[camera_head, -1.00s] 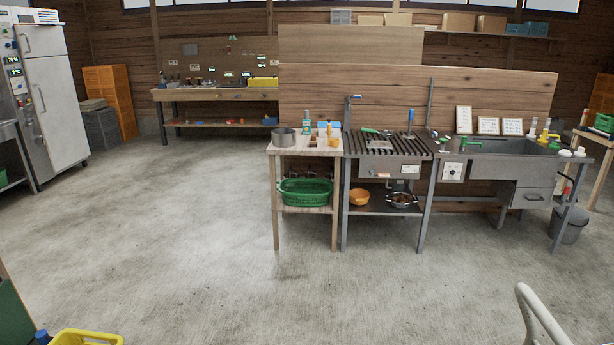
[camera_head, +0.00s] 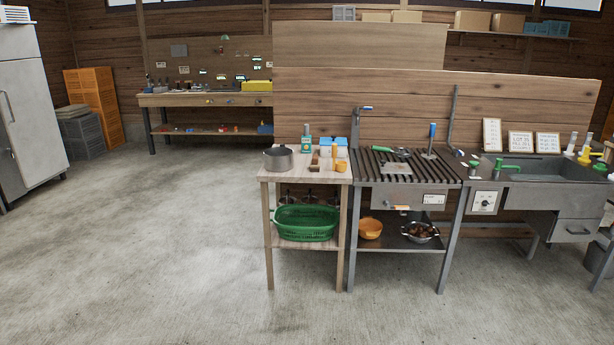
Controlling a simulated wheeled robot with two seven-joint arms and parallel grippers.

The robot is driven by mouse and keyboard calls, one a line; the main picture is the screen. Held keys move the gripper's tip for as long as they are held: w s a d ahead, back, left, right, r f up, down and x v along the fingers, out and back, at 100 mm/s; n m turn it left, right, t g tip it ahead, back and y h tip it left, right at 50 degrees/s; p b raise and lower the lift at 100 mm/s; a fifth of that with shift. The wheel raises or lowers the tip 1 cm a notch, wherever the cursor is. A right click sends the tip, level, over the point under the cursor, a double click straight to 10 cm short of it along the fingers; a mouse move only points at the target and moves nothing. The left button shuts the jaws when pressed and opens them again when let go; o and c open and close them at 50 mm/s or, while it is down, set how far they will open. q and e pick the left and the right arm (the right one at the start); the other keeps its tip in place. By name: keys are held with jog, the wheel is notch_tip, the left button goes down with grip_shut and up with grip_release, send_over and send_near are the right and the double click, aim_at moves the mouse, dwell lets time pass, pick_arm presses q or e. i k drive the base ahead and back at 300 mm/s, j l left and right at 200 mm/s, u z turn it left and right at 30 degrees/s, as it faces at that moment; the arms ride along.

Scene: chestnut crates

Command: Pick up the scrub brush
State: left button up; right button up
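I cannot tell for sure which item is the scrub brush. A long green-handled item (camera_head: 381,149) lies at the back left of the slatted metal work surface (camera_head: 366,168). An item with an upright blue handle (camera_head: 432,133) stands at the back of the same surface. A small brown item (camera_head: 315,159) sits on the wooden side table (camera_head: 290,169) to the left; it is too small to make out. Neither of my grippers shows in the head view.
The side table also holds a grey pot (camera_head: 278,158), a teal bottle (camera_head: 306,140) and an orange cup (camera_head: 341,166). A green basket (camera_head: 305,222) is on its lower shelf. A sink (camera_head: 545,170) adjoins on the right. The concrete floor (camera_head: 180,260) in front is clear.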

aim_at(315, 166)
jog(key=i, duration=3.05)
jog(key=u, duration=0.4)
